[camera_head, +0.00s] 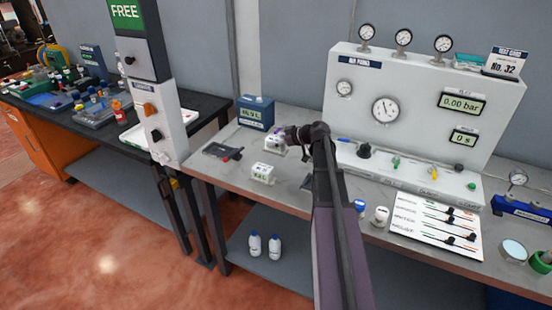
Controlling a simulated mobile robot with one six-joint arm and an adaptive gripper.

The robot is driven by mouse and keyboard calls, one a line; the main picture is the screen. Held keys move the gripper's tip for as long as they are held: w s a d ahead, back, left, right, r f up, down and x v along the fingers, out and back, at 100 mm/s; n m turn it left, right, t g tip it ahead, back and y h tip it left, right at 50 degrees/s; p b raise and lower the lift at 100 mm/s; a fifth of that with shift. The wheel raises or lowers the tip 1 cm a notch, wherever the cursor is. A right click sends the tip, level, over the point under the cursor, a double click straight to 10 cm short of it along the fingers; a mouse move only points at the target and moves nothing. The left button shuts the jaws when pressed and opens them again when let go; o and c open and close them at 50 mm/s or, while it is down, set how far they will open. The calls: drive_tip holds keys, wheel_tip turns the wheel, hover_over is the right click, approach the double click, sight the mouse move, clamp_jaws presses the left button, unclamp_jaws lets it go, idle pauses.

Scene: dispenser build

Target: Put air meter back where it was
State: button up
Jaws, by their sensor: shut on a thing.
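My gripper (286,137) reaches over the middle bench at the end of my dark arm. It is shut on a small pale box (273,143), partly hidden by the gripper. I cannot read a label on this box, so I cannot tell for sure that it is the air meter. I cannot tell whether it touches the bench top. A white box with a small green display (263,173) stands on the bench in front and to the left. A blue box with a green display (256,113) stands behind my gripper.
A large white gauge panel (420,120) stands at the bench's back right. A black tray (222,152) lies to the left, and a card with several colored lines (432,224) lies front right. A tall dispenser column (155,110) stands left. Bare bench (225,178) shows at the left front.

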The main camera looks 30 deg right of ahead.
sight(276, 152)
drive_tip(key=shift+f+b, duration=0.35)
drive_tip(key=shift+f, duration=0.3)
drive_tip(key=shift+f, duration=0.1)
drive_tip(key=shift+f+b, duration=1.8)
drive_tip(key=shift+b, duration=0.1)
drive_tip(key=shift+f+b, duration=0.5)
drive_tip(key=shift+b, duration=0.1)
drive_tip(key=shift+s+a, duration=0.1)
drive_tip(key=o, duration=1.2)
drive_tip(key=shift+o, duration=0.7)
drive_tip(key=shift+s, duration=0.1)
